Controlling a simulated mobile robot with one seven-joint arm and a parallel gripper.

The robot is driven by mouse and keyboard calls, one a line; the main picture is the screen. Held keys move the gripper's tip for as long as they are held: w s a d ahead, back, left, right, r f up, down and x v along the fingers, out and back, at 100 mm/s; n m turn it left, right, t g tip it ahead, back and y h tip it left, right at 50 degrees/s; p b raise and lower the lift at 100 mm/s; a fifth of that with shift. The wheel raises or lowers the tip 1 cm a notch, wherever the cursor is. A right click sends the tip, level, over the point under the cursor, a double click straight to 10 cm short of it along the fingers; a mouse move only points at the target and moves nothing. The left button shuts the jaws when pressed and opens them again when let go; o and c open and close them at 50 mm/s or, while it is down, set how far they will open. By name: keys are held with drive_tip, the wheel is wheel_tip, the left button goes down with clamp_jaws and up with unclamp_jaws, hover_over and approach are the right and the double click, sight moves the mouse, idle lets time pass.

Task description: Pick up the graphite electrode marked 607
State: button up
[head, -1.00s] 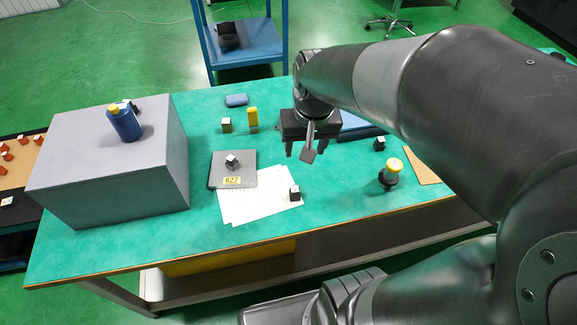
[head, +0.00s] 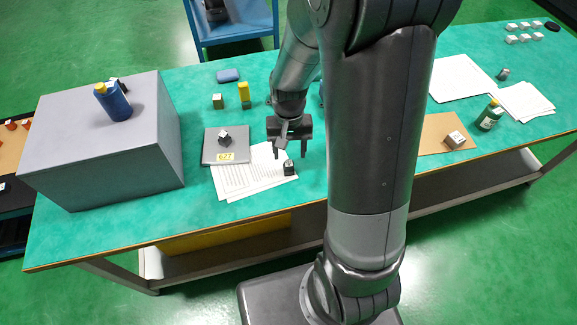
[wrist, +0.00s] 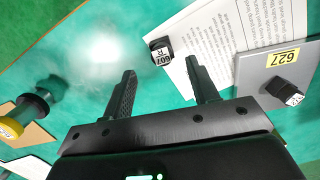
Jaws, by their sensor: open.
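The graphite electrode marked 607 is a small dark block with a white labelled face (wrist: 161,51). It stands at the edge of the printed sheets in the head view (head: 289,168). My gripper (head: 291,154) is open and empty, above the table just behind the electrode in the head view. In the wrist view the electrode lies beyond and between the two fingertips (wrist: 160,73), apart from both. A similar dark block (wrist: 286,91) sits on a grey plate (wrist: 250,72) with a yellow 627 label (wrist: 287,54).
Printed sheets (head: 240,184) lie under and beside the plate. A large grey box (head: 75,160) with a blue bottle (head: 114,103) on it stands at the left. Yellow-topped (head: 244,92) and greenish (head: 218,101) blocks stand behind. My arm hides part of the table.

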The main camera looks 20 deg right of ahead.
sight(289, 163)
drive_tip(key=shift+s+a+f, duration=0.1)
drive_tip(key=shift+s+f, duration=0.1)
drive_tip(key=shift+f, duration=1.25)
drive_tip(key=shift+s+a+f, duration=0.1)
drive_tip(key=shift+s+f, duration=0.1)
drive_tip(key=shift+f, duration=1.25)
drive_tip(key=c, duration=1.1)
drive_tip(key=shift+r, duration=0.1)
